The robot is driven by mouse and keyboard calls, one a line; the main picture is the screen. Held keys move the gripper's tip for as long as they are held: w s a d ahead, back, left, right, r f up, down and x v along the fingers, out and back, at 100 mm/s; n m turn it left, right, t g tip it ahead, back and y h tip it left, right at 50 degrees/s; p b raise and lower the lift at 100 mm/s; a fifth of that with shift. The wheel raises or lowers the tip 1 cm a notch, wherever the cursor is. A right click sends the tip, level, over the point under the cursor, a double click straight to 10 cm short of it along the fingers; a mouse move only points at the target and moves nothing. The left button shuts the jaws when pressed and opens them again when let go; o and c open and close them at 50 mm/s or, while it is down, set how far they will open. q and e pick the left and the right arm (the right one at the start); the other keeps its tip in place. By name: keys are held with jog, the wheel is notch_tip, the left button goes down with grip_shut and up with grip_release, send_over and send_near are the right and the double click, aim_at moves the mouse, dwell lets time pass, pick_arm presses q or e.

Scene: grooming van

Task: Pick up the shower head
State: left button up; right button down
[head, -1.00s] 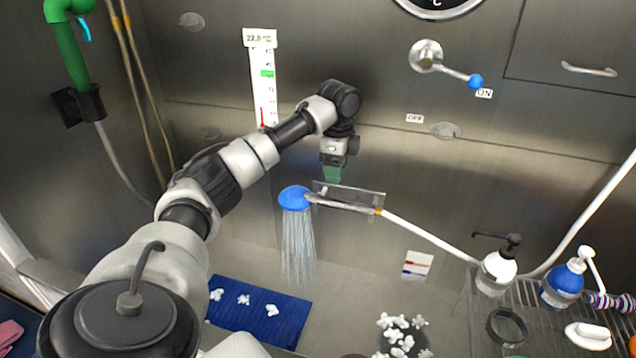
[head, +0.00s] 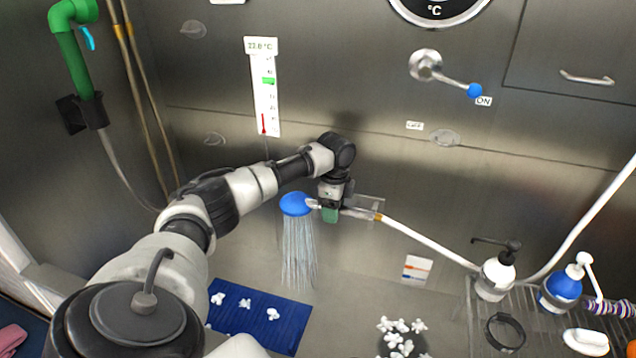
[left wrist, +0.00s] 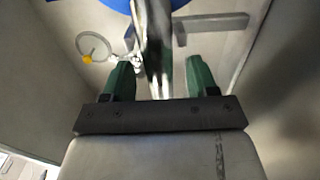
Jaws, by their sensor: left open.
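The shower head (head: 296,204) has a blue round face and a metal handle, and water sprays down from it. It rests at a clear holder (head: 370,203) on the back wall, with a white hose (head: 430,243) running right from its handle. My left gripper (head: 330,214) is at the handle, just right of the blue face, and hides part of it. In the left wrist view the green fingers are open (left wrist: 158,78), one on each side of the metal handle (left wrist: 156,45), with a gap visible on both sides. My right gripper is not in view.
A lever (head: 450,80) with a blue knob points to ON on the back wall. A white pump bottle (head: 495,275) and a blue one (head: 562,287) stand on a wire rack at right. A blue mat (head: 255,315) with white tufts lies below the spray.

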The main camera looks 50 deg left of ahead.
pick_arm(q)
jog(key=shift+c, duration=0.4)
grip_shut()
jog(key=shift+w+r, duration=0.1)
jog(key=shift+r, duration=0.5)
notch_tip(320, 180, up, 3)
jog(key=shift+r+b, duration=0.15)
jog(key=shift+b, duration=0.25)
jog(key=w+d+r+p, duration=0.2)
jog(key=d+r+p, duration=0.3)
jog(key=d+r, duration=0.6)
jog(key=shift+d+r+p, duration=0.25)
jog(key=shift+r+p, duration=0.05)
jog(key=shift+p, duration=0.05)
